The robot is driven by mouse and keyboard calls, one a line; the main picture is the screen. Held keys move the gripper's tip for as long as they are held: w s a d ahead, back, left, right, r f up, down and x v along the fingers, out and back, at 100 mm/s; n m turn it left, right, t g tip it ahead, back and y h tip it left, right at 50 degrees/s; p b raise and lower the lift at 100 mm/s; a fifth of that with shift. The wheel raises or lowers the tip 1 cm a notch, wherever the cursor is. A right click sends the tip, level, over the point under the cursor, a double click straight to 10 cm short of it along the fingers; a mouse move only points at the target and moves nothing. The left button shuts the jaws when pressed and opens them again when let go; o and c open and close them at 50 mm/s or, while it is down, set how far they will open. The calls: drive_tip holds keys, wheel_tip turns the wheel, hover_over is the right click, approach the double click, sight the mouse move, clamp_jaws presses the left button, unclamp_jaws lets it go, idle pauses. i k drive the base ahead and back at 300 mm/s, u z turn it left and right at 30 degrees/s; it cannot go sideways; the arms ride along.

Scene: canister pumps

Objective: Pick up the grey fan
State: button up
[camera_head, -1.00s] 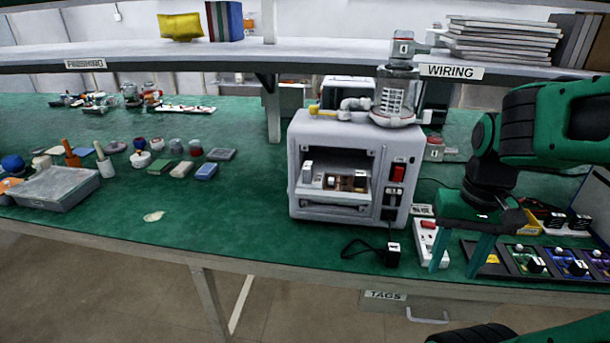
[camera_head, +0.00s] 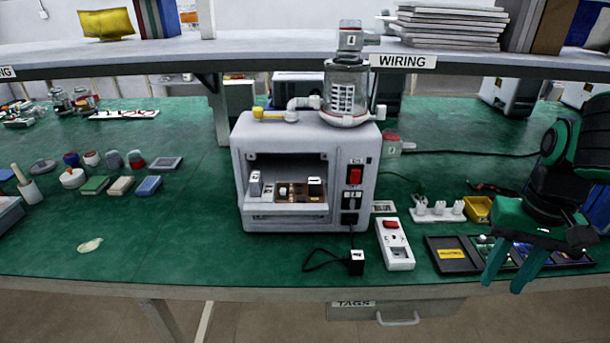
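I cannot tell for sure which thing is the grey fan. A flat dark-grey square piece (camera_head: 165,163) lies on the green bench at left, behind small coloured blocks; it is too small to tell whether it is a fan. A grey round piece (camera_head: 114,160) stands to its left. My gripper (camera_head: 502,286) is at the right, with its two green fingers apart and pointing down in front of the dark tray (camera_head: 440,262). Nothing shows between the fingers. The gripper hides part of the tray, and it is far from the grey pieces.
A grey machine (camera_head: 255,150) with a clear canister (camera_head: 346,95) on top stands mid-bench, below the shelf (camera_head: 290,60). The left-front bench is mostly clear.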

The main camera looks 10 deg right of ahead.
sight(257, 186)
drive_tip(key=z, duration=1)
drive_tip(key=k, duration=2.15)
drive_tip(key=u, duration=1.35)
drive_tip(key=i, duration=1.05)
drive_tip(key=z, duration=0.05)
